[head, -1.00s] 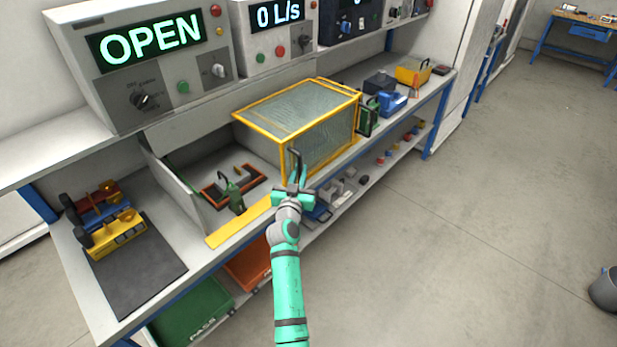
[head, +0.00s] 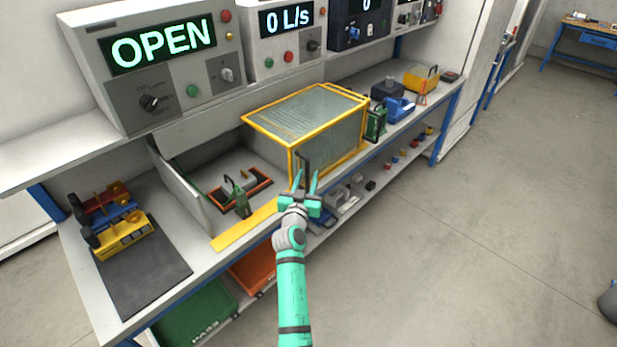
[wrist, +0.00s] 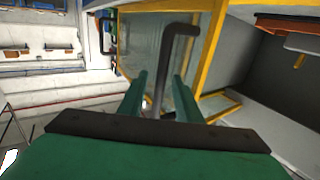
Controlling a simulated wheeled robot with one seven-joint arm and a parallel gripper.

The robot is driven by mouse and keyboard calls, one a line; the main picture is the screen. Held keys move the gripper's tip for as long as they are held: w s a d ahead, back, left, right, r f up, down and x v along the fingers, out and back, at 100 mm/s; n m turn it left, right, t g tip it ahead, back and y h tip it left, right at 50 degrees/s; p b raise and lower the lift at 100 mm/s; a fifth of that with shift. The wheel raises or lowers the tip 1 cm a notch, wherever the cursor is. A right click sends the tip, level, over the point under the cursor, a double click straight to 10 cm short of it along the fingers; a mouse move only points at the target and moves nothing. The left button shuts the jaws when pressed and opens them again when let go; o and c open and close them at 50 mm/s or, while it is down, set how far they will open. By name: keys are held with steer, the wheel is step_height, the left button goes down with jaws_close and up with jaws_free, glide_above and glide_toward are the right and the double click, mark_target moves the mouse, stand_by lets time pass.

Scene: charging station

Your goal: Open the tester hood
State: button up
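The tester hood (head: 327,132) is a clear box with a yellow frame on the bench. It stands to the right of an uncovered bay (head: 205,160). The bay holds an orange-rimmed fixture (head: 262,182) and a green clamp (head: 240,200). A dark bent handle (head: 304,159) is on the hood's front; it also shows in the wrist view (wrist: 166,65). My gripper (head: 307,180) is open in front of the hood, fingers apart. In the wrist view the handle's lower part lies between my fingers (wrist: 160,92) in the picture; contact cannot be told.
A display above the bay reads OPEN (head: 163,46). A yellow strip (head: 240,225) lines the bench front. A green object (head: 376,123) and a blue device (head: 399,108) stand right of the hood. A dark mat (head: 145,270) lies left.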

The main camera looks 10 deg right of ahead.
steer(key=v, duration=1)
steer(key=shift+s, duration=0.1)
steer(key=s+a+f+n+y, duration=0.15)
steer(key=s+f, duration=0.35)
steer(key=s, duration=0.5)
steer(key=s+a+f+n+g+y, duration=0.1)
steer(key=s+a+f+y, duration=0.1)
steer(key=s+f, duration=0.5)
steer(key=s+a+f+n+y, duration=0.1)
steer(key=s+a+f+y, duration=0.15)
steer(key=s, duration=0.95)
steer(key=s+a+r, duration=0.1)
steer(key=s+r, duration=0.3)
steer(key=s, duration=0.8)
steer(key=s+a+r, duration=0.1)
steer(key=s+r, duration=0.3)
steer(key=s, duration=0.9)
steer(key=shift+r+g, duration=0.3)
steer(key=shift+r, duration=0.05)
